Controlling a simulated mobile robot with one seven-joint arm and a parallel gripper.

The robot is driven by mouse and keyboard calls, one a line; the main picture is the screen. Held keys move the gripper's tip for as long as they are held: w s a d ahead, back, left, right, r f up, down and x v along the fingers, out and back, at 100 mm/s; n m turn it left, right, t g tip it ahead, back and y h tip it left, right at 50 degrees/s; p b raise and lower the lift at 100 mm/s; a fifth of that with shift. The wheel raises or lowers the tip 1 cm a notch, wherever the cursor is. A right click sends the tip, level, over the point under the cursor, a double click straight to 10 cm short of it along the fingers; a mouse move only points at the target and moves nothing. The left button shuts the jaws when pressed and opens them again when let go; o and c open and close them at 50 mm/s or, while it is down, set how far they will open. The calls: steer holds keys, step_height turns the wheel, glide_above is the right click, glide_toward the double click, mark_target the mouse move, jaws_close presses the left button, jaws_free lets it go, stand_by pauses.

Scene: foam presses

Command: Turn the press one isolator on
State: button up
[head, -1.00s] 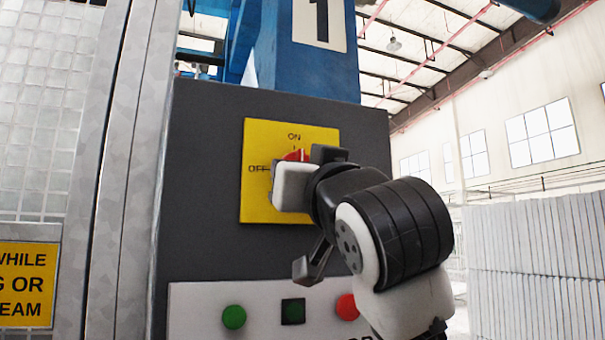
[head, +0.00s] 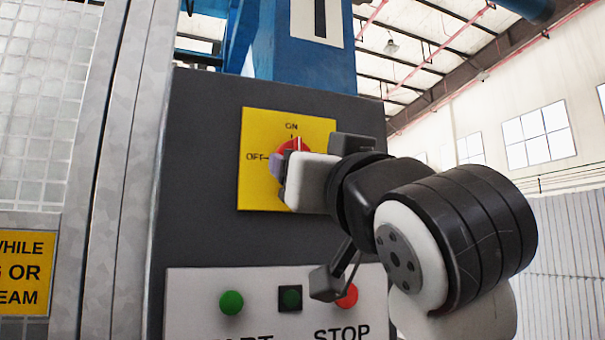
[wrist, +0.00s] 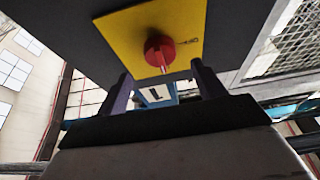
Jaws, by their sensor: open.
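The press one isolator is a red rotary knob (head: 291,144) on a yellow plate (head: 257,190), with ON printed at the top and OFF at the left. Its white pointer line points up towards ON. In the wrist view, which is upside down, the knob (wrist: 158,50) shows whole, with its pale mark pointing down, away from the OFF print. My gripper (head: 284,172) is in front of the plate and hides the knob's lower part in the head view. In the wrist view its two fingers (wrist: 160,76) are spread and empty, with the knob beyond their tips.
Below the plate, a pale panel carries a green START button (head: 231,302), a dark square (head: 290,298) and a red STOP button (head: 347,296), partly hidden by my arm. A mesh guard (head: 40,110) with a yellow warning sign (head: 27,275) stands at the left. The right is open.

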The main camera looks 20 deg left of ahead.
steer(key=b+v, duration=0.2)
steer(key=v, duration=0.5)
steer(key=shift+s+d+f, duration=0.15)
steer(key=shift+s+d, duration=0.05)
steer(key=shift+s, duration=0.15)
